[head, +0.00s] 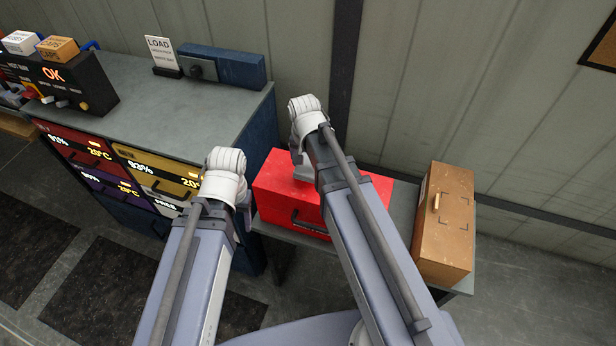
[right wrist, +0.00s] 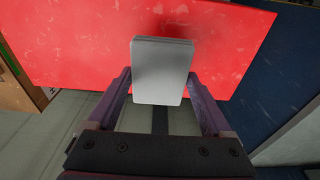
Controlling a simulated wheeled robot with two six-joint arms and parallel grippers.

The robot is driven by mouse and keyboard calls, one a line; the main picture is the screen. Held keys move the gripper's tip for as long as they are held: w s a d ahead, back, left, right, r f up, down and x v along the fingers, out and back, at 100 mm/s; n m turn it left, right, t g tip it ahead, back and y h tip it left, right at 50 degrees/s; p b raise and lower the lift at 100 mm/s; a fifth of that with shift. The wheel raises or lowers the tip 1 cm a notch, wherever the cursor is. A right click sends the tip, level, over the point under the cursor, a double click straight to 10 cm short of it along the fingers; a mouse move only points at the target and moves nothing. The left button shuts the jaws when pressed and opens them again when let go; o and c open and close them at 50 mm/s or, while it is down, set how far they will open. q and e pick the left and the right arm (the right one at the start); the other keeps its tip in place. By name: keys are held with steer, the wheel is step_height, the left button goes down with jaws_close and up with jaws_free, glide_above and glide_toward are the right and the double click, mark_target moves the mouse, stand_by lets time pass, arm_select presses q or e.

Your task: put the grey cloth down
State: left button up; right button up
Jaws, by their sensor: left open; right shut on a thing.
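The grey cloth (right wrist: 162,72) shows in the right wrist view as a flat, folded pale grey pad with rounded corners. My right gripper (right wrist: 163,100) is shut on it, with a purple finger at each side. The cloth is over the red case (right wrist: 75,45), and I cannot tell whether it touches the lid. In the head view the right arm reaches over the red case (head: 275,190) and largely hides this gripper. My left gripper (head: 244,194) is mostly hidden behind its own wrist, beside the case's left end; it is open.
The case and a brown box (head: 446,215) stand on a low grey bench (head: 402,200) against the wall. A taller grey-topped cabinet (head: 150,100) with coloured battery drawers is at the left. It carries a blue vise-like block (head: 225,67) and a LOAD sign (head: 160,52).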

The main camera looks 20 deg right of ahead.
mark_target(308, 166)
steer(key=shift+f, duration=0.1)
step_height(308, 166, down, 4)
steer(key=b, duration=0.3)
steer(key=shift+r, duration=0.25)
steer(key=shift+b, duration=0.3)
steer(key=shift+f, duration=0.2)
steer(key=o, duration=1)
steer(key=shift+c, duration=0.2)
steer(key=shift+r, duration=0.15)
